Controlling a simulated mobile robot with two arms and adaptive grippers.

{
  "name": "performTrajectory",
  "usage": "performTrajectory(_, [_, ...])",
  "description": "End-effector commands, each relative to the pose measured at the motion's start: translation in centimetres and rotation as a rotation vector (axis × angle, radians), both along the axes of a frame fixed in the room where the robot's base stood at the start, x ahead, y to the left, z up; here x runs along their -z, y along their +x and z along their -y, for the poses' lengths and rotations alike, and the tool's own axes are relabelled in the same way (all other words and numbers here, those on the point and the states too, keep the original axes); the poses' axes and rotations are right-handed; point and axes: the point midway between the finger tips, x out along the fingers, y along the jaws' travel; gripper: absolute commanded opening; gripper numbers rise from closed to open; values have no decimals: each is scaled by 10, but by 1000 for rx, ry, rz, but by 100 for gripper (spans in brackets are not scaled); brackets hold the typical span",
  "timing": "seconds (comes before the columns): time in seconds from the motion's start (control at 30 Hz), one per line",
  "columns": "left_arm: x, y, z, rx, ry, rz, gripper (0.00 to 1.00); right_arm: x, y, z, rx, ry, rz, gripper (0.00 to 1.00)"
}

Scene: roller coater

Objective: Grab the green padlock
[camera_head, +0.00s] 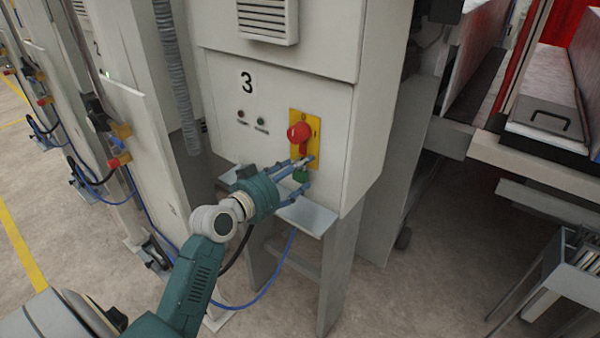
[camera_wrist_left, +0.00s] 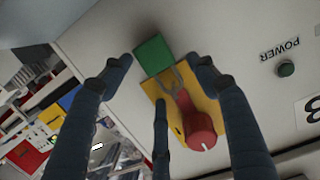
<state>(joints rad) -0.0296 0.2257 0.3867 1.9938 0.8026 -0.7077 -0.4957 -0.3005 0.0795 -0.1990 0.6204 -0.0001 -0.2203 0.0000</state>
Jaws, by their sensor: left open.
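The green padlock (camera_wrist_left: 154,55) shows in the left wrist view with its shackle on the red and yellow switch. In the head view the green padlock (camera_head: 300,175) is at the lower edge of the yellow plate (camera_head: 315,126), below the red knob (camera_head: 299,131). The red knob also shows in the left wrist view (camera_wrist_left: 201,132). My left gripper (camera_head: 306,177) is open in front of the cabinet, its fingers around the padlock in the picture. In the left wrist view the fingers of the left gripper (camera_wrist_left: 160,75) stand spread on both sides, with no clear contact. My right gripper is not in view.
The grey cabinet marked 3 (camera_head: 222,108) carries the switch. A small metal shelf (camera_head: 308,216) juts out just below the gripper. A blue cable (camera_head: 262,298) hangs below. Similar machines stand at the left. A metal rack (camera_head: 572,265) stands at the right.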

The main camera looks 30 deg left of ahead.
Motion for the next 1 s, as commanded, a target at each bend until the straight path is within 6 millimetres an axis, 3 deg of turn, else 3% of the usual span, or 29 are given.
performTrajectory(0.03, [0, 0, 0, 0, 0, 0, 59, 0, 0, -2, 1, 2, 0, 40])
performTrajectory(0.27, [0, 0, 0, 0, 0, 0, 13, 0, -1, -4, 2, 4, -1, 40])
performTrajectory(0.57, [-1, 0, 0, 0, 1, 2, 12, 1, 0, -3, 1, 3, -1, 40])
performTrajectory(0.8, [-17, -1, 0, 1, 5, 4, 12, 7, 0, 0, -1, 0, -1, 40])
performTrajectory(1.0, [-10, -41, -4, 0, 5, -2, 12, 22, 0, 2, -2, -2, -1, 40])
